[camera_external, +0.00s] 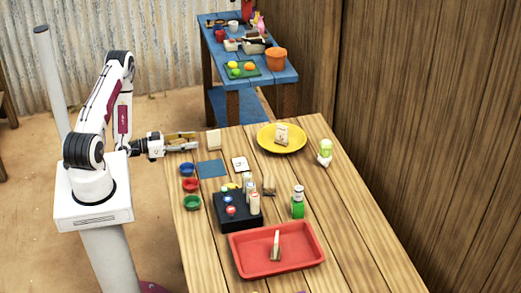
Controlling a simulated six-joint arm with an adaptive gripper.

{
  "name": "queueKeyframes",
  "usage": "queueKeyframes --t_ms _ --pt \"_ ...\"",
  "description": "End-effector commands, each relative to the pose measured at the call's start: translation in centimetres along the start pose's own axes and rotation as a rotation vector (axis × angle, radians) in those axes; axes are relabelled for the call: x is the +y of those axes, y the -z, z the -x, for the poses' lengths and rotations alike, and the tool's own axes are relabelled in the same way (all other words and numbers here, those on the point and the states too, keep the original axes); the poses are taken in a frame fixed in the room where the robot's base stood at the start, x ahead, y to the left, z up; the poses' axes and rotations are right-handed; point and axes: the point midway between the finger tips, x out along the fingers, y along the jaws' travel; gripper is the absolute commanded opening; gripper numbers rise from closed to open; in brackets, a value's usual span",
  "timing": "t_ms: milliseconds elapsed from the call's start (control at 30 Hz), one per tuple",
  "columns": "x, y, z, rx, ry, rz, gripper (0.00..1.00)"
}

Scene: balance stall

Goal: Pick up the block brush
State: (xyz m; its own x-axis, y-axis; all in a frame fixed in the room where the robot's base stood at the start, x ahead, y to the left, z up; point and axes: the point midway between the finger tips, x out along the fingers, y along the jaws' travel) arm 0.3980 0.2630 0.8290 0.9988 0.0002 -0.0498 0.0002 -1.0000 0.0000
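My gripper (192,141) is at the left edge of the wooden table, pointing right. Tan and grey parts show at its fingers; the view is too small to tell whether they are open or shut, or hold anything. I cannot say for sure which thing is the block brush. A small brown brush-like piece (269,186) stands near the middle of the table, beside some small bottles. A narrow pale piece with a brown side (276,246) stands in the red tray (243,268). A cream block (214,139) stands just right of my gripper, apart from it.
A black box (225,212) with coloured knobs and bottles (254,203) stands mid-table. Small bowls (187,169) line the left edge. A yellow plate (266,139), a green bottle (298,206) and a green-topped item (325,151) stand further right. The table's right front is clear.

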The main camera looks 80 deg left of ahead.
Motion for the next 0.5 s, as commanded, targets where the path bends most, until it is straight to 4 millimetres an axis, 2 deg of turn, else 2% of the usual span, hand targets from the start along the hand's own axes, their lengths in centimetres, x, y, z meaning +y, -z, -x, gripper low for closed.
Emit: queueKeyframes --t_ms 167,200,333,500 --pt "0.00 -0.01 0.01 0.000 0.000 0.000 0.40" --pt "0.00 -0.01 0.01 0.000 0.000 0.000 0.34" --pt "0.00 -0.01 0.02 0.000 0.000 0.000 0.01" --pt "-0.01 -0.01 0.02 0.000 0.000 0.000 0.00"
